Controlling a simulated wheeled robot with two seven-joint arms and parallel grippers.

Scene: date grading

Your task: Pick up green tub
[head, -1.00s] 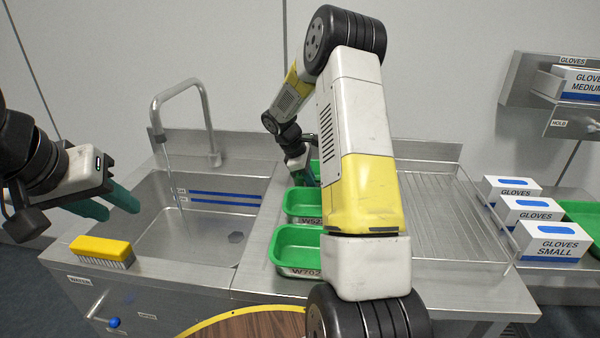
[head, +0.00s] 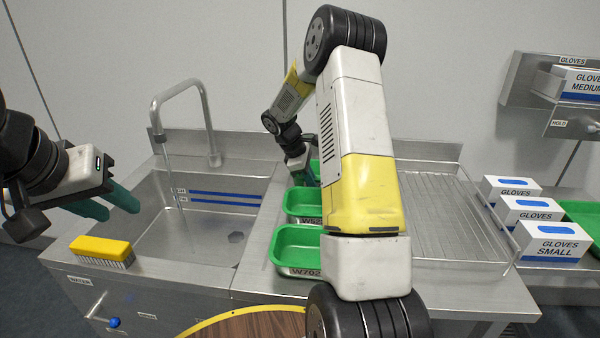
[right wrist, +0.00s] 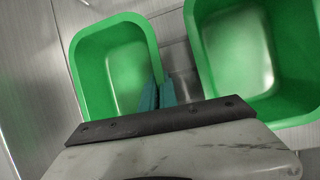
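My right gripper is at the far tub's back right side, partly hidden by my arm. In the right wrist view its teal fingertips (right wrist: 158,95) are close together on either side of one tub's rim (right wrist: 118,68), with the wall pinched between them. The other tub (right wrist: 240,50) is to the right there. My left gripper (head: 107,201) is open and empty above the sink's left edge.
A sink (head: 205,225) with a running tap (head: 181,95) is left of the tubs. A yellow brush (head: 101,250) lies on its front rim. A wire drainer (head: 450,215) is to the right, then several glove boxes (head: 550,245). A round wooden top (head: 255,325) is in front.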

